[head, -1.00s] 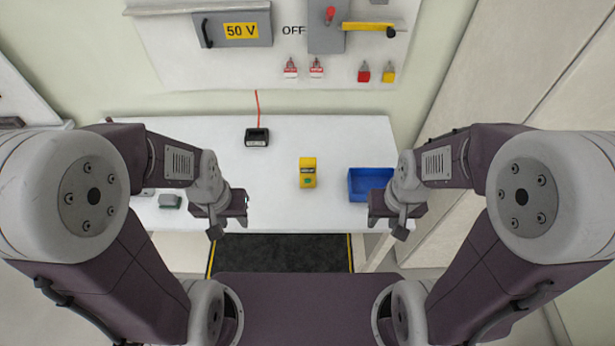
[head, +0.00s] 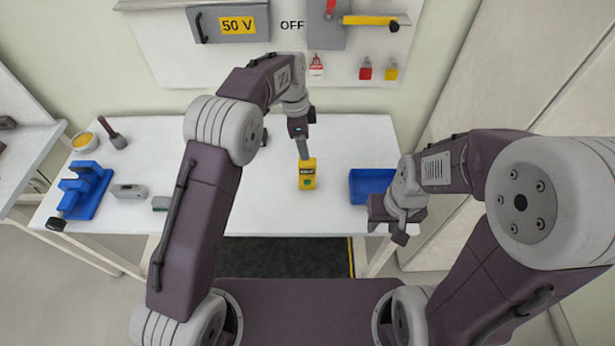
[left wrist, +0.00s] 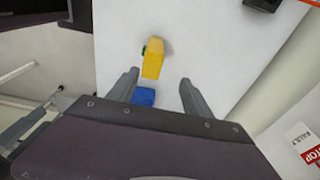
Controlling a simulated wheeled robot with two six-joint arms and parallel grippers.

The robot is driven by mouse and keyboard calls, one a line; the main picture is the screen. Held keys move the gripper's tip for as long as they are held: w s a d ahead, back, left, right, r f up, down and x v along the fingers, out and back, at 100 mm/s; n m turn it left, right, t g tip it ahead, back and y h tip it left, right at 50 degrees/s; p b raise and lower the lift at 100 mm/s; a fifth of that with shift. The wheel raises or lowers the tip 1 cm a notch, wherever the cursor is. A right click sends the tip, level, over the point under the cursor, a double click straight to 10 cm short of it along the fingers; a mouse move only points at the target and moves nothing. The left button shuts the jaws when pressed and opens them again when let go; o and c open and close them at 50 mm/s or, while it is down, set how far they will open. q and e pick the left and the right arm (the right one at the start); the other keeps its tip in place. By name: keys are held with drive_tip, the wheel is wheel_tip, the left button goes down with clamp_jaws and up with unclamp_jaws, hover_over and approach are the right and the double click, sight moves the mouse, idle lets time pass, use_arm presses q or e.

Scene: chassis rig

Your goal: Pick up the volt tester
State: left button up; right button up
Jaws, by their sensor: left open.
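My left gripper (head: 302,150) is over the table at the tester's far edge in the head view. In the left wrist view its two fingers (left wrist: 158,77) are spread apart with nothing gripped. Whether a finger touches the tester is unclear. My right gripper (head: 388,217) is near the table's front right edge, away from the tester; its jaw opening is unclear.
A blue bin (head: 370,186) stands right of the tester. A blue stand (head: 85,190), a grey device (head: 129,191) and a yellow-topped round container (head: 84,142) are at the table's left. The wall panel (head: 165,50) with switches and tags rises behind. The table's bare top (head: 250,205) is clear left of the tester.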

sight(308, 169)
use_arm(q)
drive_tip(key=shift+s+d+f, duration=0.2)
drive_tip(key=shift+s+f, duration=0.05)
drive_tip(key=shift+f, duration=0.2)
drive_tip(key=shift+s+d+f, duration=0.2)
drive_tip(key=shift+s+f, duration=0.05)
drive_tip(key=shift+f, duration=0.15)
drive_tip(key=shift+s+d, duration=0.1)
wheel_tip(308, 169, down, 3)
drive_tip(key=shift+p, duration=0.4)
drive_tip(key=shift+d+f, duration=0.1)
drive_tip(key=shift+f, duration=0.3)
wheel_tip(308, 169, down, 4)
drive_tip(key=shift+s+p, duration=0.15)
drive_tip(key=shift+p, duration=0.6)
drive_tip(key=shift+f, duration=0.55)
clamp_jaws()
drive_tip(key=shift+r, duration=0.15)
